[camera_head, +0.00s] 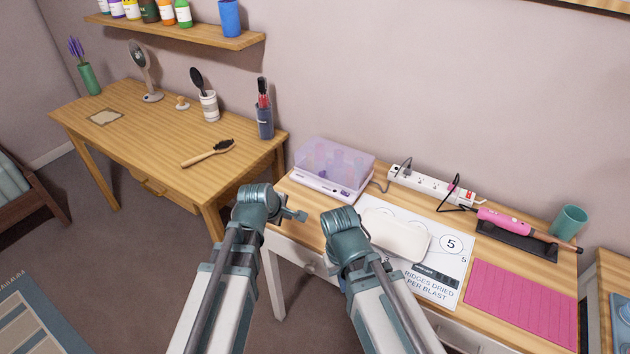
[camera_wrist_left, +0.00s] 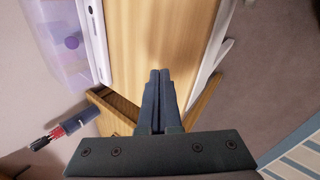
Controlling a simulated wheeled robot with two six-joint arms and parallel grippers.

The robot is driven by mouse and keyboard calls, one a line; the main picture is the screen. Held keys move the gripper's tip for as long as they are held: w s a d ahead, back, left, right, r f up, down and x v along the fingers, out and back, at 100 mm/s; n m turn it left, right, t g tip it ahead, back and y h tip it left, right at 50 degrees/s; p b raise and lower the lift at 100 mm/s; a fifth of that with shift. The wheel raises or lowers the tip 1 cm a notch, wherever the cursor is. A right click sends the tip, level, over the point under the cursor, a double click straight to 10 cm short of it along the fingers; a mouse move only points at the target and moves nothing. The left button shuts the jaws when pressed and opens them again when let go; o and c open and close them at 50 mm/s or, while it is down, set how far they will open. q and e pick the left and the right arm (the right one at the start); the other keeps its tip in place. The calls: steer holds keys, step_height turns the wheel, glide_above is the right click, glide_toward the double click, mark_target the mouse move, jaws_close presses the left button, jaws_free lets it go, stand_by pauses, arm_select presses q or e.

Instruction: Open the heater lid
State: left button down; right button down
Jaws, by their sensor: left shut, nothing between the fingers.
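The heater is a white box (camera_head: 326,188) with a translucent lilac lid (camera_head: 335,160) closed over several coloured rollers. It stands at the back left of the right-hand table. In the left wrist view the lid (camera_wrist_left: 58,35) and the white base (camera_wrist_left: 97,42) show at the upper left. My left gripper (camera_head: 300,215) is shut and empty, in front of the heater and apart from it. Its fingers also show in the left wrist view (camera_wrist_left: 158,76), pointing over bare wood. My right arm's wrist is right of it in the head view; its fingers are hidden.
A white rounded object (camera_head: 398,236) lies on a printed sheet (camera_head: 440,283) near my right wrist. Behind are a power strip (camera_head: 430,183) with cables and a pink styling iron (camera_head: 505,219). A pink mat (camera_head: 520,300) lies right. The other table (camera_head: 140,130) stands left.

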mark_target(333, 163)
arm_select(q)
steer(key=w+d+r+n+t+h, duration=0.1)
steer(key=w+d+r+n+t, duration=0.45)
steer(key=n, duration=0.55)
steer(key=shift+g, duration=0.75)
steer(key=b+x, duration=0.2)
steer(key=x, duration=0.1)
steer(key=b+x, duration=0.1)
steer(key=x, duration=0.3)
steer(key=a+b+x, duration=0.1)
steer(key=b+x, duration=0.1)
steer(key=x, duration=0.1)
steer(key=shift+w+d+r+b, duration=0.15)
steer(key=shift+w+b, duration=0.2)
steer(key=shift+w, duration=0.35)
